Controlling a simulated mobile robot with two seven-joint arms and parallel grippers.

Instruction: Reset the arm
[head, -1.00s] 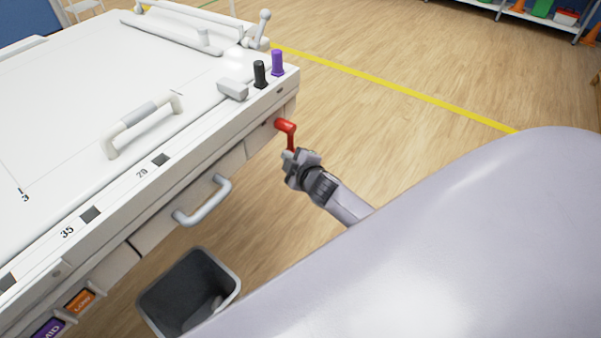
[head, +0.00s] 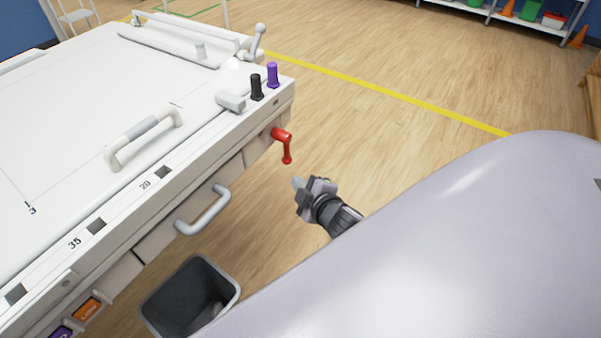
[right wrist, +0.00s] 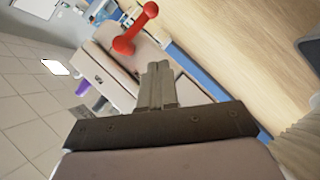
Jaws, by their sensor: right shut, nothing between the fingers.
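My right gripper (head: 299,183) is shut and empty, in the open space to the right of the white table (head: 60,150). A red crank handle (head: 284,146) sticks out from the table's right end and hangs down. The gripper is apart from it, lower and to its right. In the right wrist view the shut fingers (right wrist: 157,85) show in the middle, with the red handle (right wrist: 135,30) beyond them. My left gripper is not in view.
A dark bin (head: 190,298) stands on the floor below the table's front side. A grey drawer handle (head: 203,210) juts out from that side. Black (head: 257,88) and purple (head: 272,76) knobs stand on the table corner.

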